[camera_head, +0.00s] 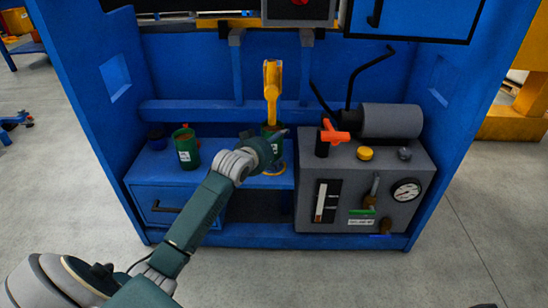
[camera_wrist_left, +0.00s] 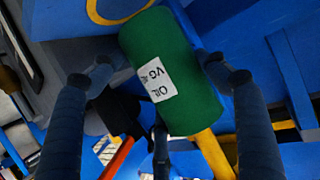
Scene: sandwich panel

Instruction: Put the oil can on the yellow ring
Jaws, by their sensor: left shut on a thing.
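A green oil can (camera_wrist_left: 185,95) with a white label sits between the fingers of my left gripper (camera_wrist_left: 158,70), which is shut on it. In the head view the held can (camera_head: 274,148) is mostly hidden behind my left gripper (camera_head: 272,143). The yellow ring (camera_head: 275,169) lies on the blue shelf just below the can. I cannot tell how high the can is. My right gripper is out of view.
A yellow upright part (camera_head: 272,85) rises behind the held can. The grey hydraulic unit (camera_head: 350,190) with an orange handle (camera_head: 333,132) stands close on the right.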

